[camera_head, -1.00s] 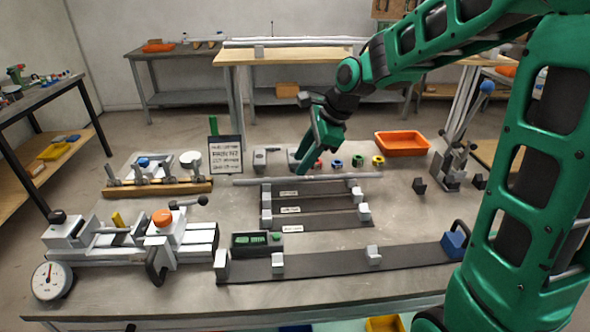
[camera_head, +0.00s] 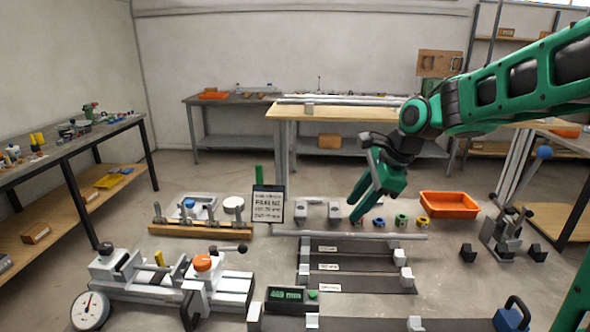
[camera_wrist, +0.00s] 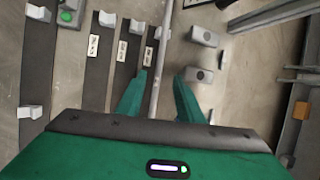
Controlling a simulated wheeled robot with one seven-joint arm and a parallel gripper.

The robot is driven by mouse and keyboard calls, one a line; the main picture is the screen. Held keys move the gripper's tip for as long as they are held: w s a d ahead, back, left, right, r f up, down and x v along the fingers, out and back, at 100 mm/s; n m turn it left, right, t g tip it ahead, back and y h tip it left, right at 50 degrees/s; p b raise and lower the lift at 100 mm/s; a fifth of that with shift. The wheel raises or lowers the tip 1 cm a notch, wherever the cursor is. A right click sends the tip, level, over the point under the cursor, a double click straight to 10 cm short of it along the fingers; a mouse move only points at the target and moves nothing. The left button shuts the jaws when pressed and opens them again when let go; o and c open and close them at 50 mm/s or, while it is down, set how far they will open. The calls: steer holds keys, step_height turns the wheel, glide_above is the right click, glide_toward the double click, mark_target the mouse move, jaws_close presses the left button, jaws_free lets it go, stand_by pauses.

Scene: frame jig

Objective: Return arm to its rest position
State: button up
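My arm reaches in from the right, bent at the elbow. My fingertips partly hide the small parts behind them.
Coloured rings (camera_head: 401,220) and an orange tray (camera_head: 449,205) lie right of the gripper. A clamp vise (camera_head: 165,275) and a dial gauge (camera_head: 90,310) are front left. A toggle press (camera_head: 503,228) stands right. The space above the table is mostly free.

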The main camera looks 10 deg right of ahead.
steer(key=s+d+f+n+g+h, duration=0.1)
steer(key=s+d+n, duration=0.3)
steer(key=s, duration=0.6)
steer(key=s+d+f+n+g+h, duration=0.1)
steer(key=s+d+f+n, duration=0.2)
steer(key=s+d, duration=0.4)
steer(key=s+d+f+n+g+h, duration=0.1)
steer(key=s+d+n, duration=0.5)
steer(key=s, duration=0.8)
steer(key=shift+d+f+g+h, duration=0.25)
steer(key=shift+f+g+h, duration=0.05)
steer(key=shift+f, duration=0.3)
steer(key=shift+w+f, duration=0.35)
steer(key=shift+w, duration=0.4)
steer(key=shift+s+r, duration=0.1)
steer(key=shift+s, duration=0.05)
steer(key=shift+c, duration=0.7)
